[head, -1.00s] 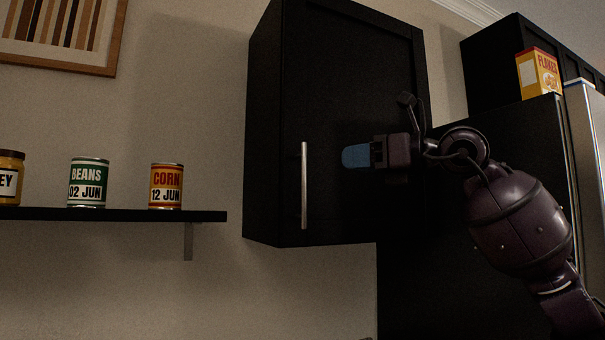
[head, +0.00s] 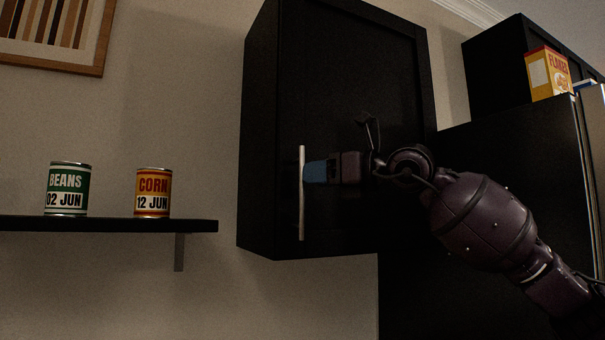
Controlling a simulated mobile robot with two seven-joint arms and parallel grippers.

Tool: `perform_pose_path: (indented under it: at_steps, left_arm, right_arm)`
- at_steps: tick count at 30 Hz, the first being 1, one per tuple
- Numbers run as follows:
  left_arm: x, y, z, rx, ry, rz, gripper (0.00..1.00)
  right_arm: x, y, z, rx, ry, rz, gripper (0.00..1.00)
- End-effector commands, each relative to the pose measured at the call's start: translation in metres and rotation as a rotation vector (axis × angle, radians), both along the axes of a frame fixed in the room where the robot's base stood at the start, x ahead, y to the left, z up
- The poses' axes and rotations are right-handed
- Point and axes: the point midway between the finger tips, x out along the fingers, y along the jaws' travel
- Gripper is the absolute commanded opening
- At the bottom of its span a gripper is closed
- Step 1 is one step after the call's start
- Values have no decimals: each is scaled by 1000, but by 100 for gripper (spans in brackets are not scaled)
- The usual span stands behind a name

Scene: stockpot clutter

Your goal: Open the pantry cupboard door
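The black pantry cupboard (head: 345,85) hangs on the wall in the middle of the head view. Its door looks shut, with a vertical silver bar handle (head: 302,215) near the door's left edge. My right gripper (head: 308,173) comes in from the right, with its blue fingers pointing left. The fingertips meet the handle in the picture at its upper middle part. I cannot tell whether they are around the handle or just beside it. My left gripper is not in view.
A shelf (head: 108,225) left of the cupboard holds a green beans can (head: 67,189) and a corn can (head: 153,193). A fridge (head: 594,125) stands at the right, and a flakes box (head: 548,73) shows near its top. Bare wall lies between shelf and cupboard.

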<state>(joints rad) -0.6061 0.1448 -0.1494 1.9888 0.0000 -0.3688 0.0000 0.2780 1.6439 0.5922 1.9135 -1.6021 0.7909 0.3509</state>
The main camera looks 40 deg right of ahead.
Motion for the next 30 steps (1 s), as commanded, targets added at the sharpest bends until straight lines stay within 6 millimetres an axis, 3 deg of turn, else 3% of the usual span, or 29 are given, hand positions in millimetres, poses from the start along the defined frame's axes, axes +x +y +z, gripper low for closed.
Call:
perform_pose_path:
  at_steps: [12, 26, 30]
  left_arm:
    - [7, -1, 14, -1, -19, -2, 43]
    - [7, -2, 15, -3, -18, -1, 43]
    - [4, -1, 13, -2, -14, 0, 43]
  right_arm:
    - [33, 10, 1, -2, 0, 0, 37]
    - [38, 11, -1, 0, 0, 0, 37]
    - [38, 11, -1, 0, 0, 0, 15]
